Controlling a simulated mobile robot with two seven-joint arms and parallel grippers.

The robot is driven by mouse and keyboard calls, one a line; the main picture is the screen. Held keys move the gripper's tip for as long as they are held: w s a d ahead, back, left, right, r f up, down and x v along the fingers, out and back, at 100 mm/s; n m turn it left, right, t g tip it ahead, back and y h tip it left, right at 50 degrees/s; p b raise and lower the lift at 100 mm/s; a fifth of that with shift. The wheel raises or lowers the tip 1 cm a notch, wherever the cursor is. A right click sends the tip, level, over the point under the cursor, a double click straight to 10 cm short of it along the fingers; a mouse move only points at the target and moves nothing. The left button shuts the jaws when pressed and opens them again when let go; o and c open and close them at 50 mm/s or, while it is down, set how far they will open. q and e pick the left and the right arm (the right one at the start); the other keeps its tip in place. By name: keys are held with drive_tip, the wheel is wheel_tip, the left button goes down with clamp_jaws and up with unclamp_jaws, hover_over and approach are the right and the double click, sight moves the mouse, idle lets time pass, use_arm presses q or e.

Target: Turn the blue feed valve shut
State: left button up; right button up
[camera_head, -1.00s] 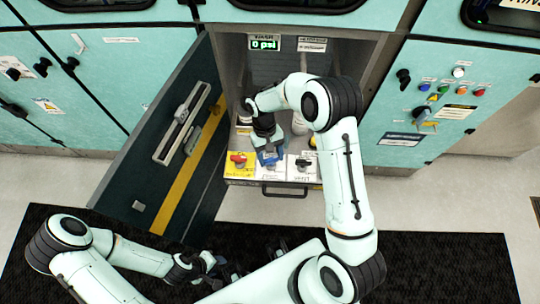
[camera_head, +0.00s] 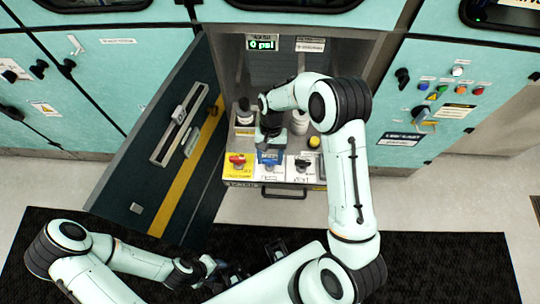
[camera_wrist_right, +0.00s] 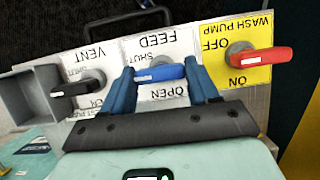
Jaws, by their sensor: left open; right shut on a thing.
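The blue feed valve handle (camera_wrist_right: 158,73) sits on the white FEED plate, between SHUT and OPEN labels that read upside down in the right wrist view. It lies roughly level across that view. My right gripper (camera_wrist_right: 161,76) is shut on it, with one blue finger at each end of the handle. In the head view my right gripper (camera_head: 270,143) reaches down over the FEED plate (camera_head: 268,173) and hides most of the handle. My left gripper (camera_head: 226,272) is open and empty, low over the dark mat, away from the valves.
The red wash pump handle (camera_head: 237,160) and black vent handle (camera_head: 302,164) flank the feed valve closely. The open cabinet door (camera_head: 150,160) stands to the left. A gauge (camera_head: 263,44) reads 0 psi. Bottles (camera_head: 299,122) stand behind the valves. A drawer handle (camera_head: 284,194) is in front.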

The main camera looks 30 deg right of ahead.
drive_tip(key=o, duration=1.1)
drive_tip(key=shift+c, duration=0.2)
drive_tip(key=shift+r, duration=0.1)
use_arm(q)
drive_tip(key=shift+w+r+p, duration=0.45)
drive_tip(key=shift+r+p, duration=0.2)
drive_tip(key=shift+r, duration=0.15)
use_arm(e)
drive_tip(key=v, duration=1.3)
